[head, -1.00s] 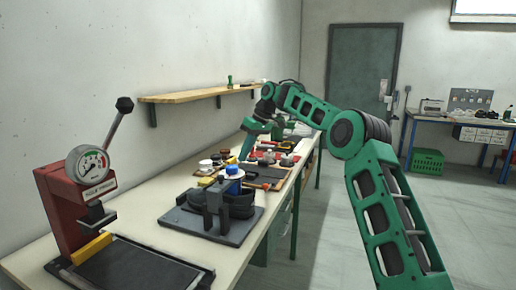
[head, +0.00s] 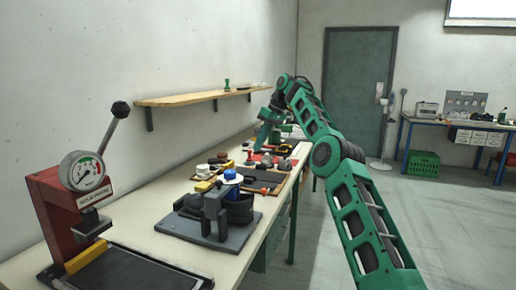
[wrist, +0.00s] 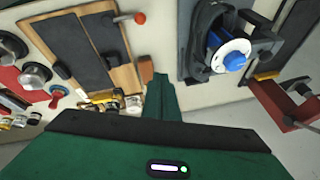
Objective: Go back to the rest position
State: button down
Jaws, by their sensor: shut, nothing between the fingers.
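My gripper (head: 261,144) hangs above the far part of the long workbench (head: 176,209) at the end of my outstretched green arm. In the wrist view the gripper's green fingers (wrist: 160,98) are together with nothing held. They sit above the bare bench top, between a wooden board with dark pads (wrist: 79,40) and a dark fixture (wrist: 197,70) with a white-and-blue knob. The fingertips look clear of these things.
A red press with a gauge (head: 65,215) stands at the near left. A wooden shelf (head: 190,98) is on the wall beside my arm. A second bench (head: 440,125) and a green crate (head: 422,164) stand at the back right. The floor right of the bench is clear.

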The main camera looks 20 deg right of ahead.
dwell(0.4)
jog(key=s+a+r+m+h, duration=0.2)
jog(key=s+r, duration=0.1)
jog(key=s, duration=0.6)
jog(key=s+d+f+m+g+h, duration=0.1)
jog(key=s+d+f+m, duration=0.2)
jog(key=s, duration=0.9)
jog(key=s+d+f+m+h, duration=0.1)
jog(key=s+d+m+h, duration=0.15)
jog(key=s+d, duration=0.7)
jog(key=s+f+m, duration=0.2)
jog(key=s+f, duration=0.2)
jog(key=s, duration=0.7)
jog(key=s+a+f+m, duration=0.1)
jog(key=s+f, duration=0.4)
jog(key=s, duration=0.6)
jog(key=s+f+m+g+y, duration=0.1)
jog(key=s+f+m, duration=0.2)
jog(key=s, duration=0.8)
notch_tip(320, 180, down, 2)
jog(key=shift+s+a+f, duration=0.2)
jog(key=shift+a+f, duration=0.05)
jog(key=shift+w, duration=0.15)
